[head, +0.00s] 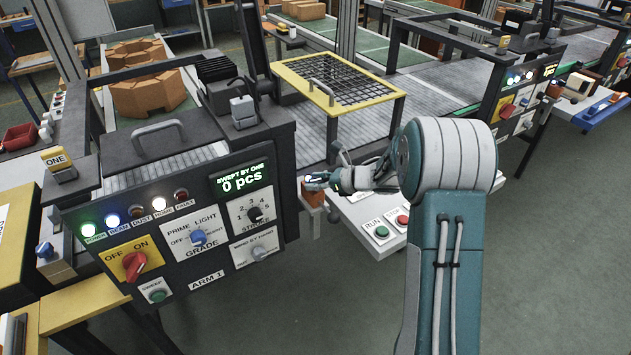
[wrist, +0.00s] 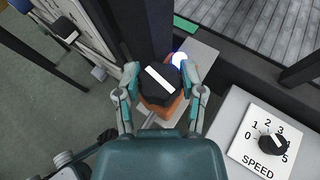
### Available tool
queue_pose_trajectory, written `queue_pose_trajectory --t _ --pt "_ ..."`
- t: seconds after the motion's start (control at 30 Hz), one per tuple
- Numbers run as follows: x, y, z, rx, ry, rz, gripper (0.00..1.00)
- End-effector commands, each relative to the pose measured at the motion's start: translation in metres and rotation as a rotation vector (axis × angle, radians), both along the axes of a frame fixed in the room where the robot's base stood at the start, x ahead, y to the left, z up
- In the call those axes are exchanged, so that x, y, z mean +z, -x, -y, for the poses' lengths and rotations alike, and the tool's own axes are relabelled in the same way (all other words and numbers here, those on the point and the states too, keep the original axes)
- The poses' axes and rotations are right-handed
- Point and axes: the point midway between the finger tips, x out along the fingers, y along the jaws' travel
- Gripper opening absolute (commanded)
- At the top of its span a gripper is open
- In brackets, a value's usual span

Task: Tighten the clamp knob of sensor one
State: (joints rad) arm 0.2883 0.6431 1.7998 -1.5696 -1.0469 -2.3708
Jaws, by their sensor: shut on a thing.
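The clamp knob (wrist: 155,88) is black with a white pointer bar, which slants from upper left to lower right in the wrist view. It sits on an orange sensor body (wrist: 176,108), which also shows in the head view (head: 312,193) beside the right end of the ARM 1 panel. My gripper (wrist: 160,78) is shut on the knob, one finger on each side. In the head view my gripper (head: 318,181) reaches the sensor from the right. A bright bluish-white light (wrist: 179,59) glows just beyond the knob. I can read no number on the sensor.
The ARM 1 panel (head: 185,225) stands left of my gripper, its counter showing 0 pcs. A dark post (wrist: 148,30) rises close behind the knob. A speed dial (wrist: 270,142) lies to the right.

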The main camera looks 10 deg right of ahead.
Motion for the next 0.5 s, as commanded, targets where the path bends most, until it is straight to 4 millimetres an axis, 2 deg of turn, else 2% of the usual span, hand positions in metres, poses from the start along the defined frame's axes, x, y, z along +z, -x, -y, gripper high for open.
queue_pose_trajectory --t 0.5 --pt "-0.0004 0.0004 -0.0016 -0.416 0.003 -0.002 0.04"
